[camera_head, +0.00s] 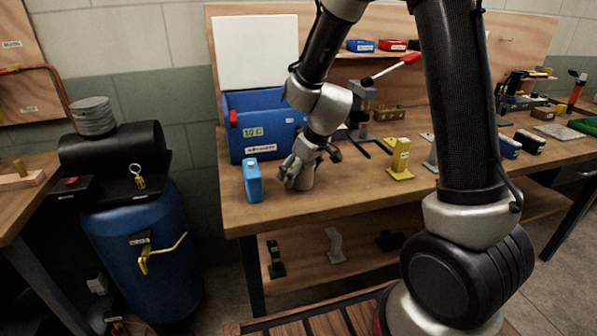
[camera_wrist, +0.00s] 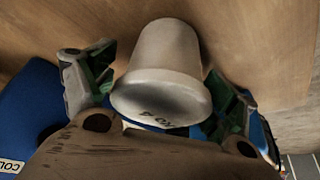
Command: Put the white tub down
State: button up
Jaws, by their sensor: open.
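The white tub (camera_wrist: 165,55) stands between the two fingers of my gripper (camera_wrist: 160,95) in the wrist view, its wider, dark-lettered end towards the camera. The fingers are spread to either side of it, and a gap shows on the left; contact on the right is hard to judge. In the head view the tub (camera_head: 305,180) appears to be on the wooden workbench (camera_head: 340,200) near its front left, partly hidden by my open gripper (camera_head: 297,174).
A blue box (camera_head: 252,182) stands just left of my gripper. A large blue bin (camera_head: 262,132) is behind it. A yellow bracket (camera_head: 400,160) stands to the right. Bare bench top lies between the tub and the bracket.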

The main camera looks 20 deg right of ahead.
jog(key=v, duration=1.2)
jog(key=s+d+r+m+h, duration=0.1)
jog(key=s+d+r+m, duration=0.1)
jog(key=s, duration=0.5)
jog(key=s+d+r+m, duration=0.2)
jog(key=s+d+r, duration=0.2)
jog(key=s+d, duration=0.2)
jog(key=s+d+r+m+h, duration=0.1)
jog(key=s+d, duration=0.4)
jog(key=s, duration=0.5)
notch_tip(320, 180, up, 2)
jog(key=shift+r+m+h, duration=0.1)
jog(key=shift+m+h, duration=0.2)
jog(key=shift+m, duration=0.5)
jog(key=shift+d, duration=0.15)
